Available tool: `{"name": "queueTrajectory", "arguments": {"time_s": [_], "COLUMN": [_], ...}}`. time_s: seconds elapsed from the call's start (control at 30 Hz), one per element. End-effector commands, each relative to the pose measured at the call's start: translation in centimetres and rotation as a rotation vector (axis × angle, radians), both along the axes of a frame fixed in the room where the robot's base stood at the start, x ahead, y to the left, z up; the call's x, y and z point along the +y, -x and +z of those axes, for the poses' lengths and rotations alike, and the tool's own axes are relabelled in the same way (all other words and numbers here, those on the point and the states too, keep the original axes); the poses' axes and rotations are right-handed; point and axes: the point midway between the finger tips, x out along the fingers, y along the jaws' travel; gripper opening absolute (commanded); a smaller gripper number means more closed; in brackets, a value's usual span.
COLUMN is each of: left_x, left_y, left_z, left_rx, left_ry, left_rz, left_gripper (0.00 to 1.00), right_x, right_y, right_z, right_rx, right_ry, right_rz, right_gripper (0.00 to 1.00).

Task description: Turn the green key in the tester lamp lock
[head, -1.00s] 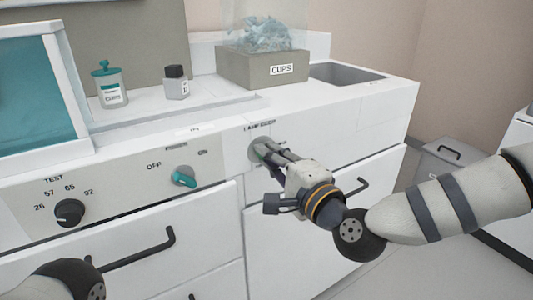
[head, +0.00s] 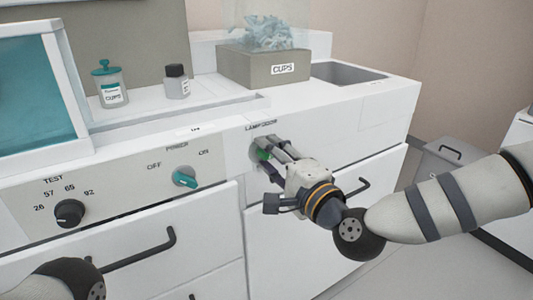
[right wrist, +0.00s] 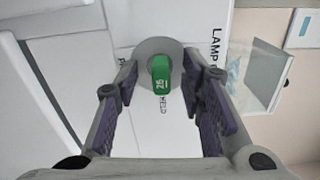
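The green key (right wrist: 161,74) stands in the round grey lock (right wrist: 150,48) on the white front panel, beside the "LAMP" lettering. In the head view a bit of the key (head: 263,154) shows between my right fingers, and the lock (head: 254,152) is partly hidden behind them. My right gripper (head: 267,150) is open at the lock. In the right wrist view its two fingers (right wrist: 162,82) stand on either side of the key, with a visible gap on both sides. My left gripper is out of view; only a dark joint of my left arm shows.
Left of the lock are a teal power knob (head: 185,177) and a black test dial (head: 69,213). Drawer handles (head: 140,252) stick out below.

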Motion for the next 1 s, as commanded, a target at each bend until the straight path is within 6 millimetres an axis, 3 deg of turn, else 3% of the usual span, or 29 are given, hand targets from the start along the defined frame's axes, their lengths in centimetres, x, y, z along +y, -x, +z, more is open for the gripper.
{"name": "queueTrajectory", "arguments": {"time_s": [0.27, 0.6, 0.77, 0.87, 0.97, 1.0], "left_x": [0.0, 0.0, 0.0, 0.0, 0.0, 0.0], "left_y": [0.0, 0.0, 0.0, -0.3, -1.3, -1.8], "left_z": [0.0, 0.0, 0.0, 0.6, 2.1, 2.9], "left_rx": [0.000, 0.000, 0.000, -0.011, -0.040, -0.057], "left_ry": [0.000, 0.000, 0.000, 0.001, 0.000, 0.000], "left_rz": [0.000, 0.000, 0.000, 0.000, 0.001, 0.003], "left_gripper": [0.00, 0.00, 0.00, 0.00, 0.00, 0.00], "right_x": [-0.5, -4.8, -5.8, -5.2, -4.0, -3.8], "right_y": [0.9, 8.3, 10.2, 11.6, 15.6, 18.1], "right_z": [-0.1, 0.0, -0.1, -2.1, -8.0, -10.8], "right_rx": [0.002, 0.003, 0.003, 0.058, 0.212, 0.289], "right_ry": [0.000, -0.003, 0.001, 0.062, 0.240, 0.335], "right_rz": [0.001, -0.001, 0.000, 0.031, 0.121, 0.177], "right_gripper": [0.36, 0.36, 0.36, 0.36, 0.36, 0.36]}}
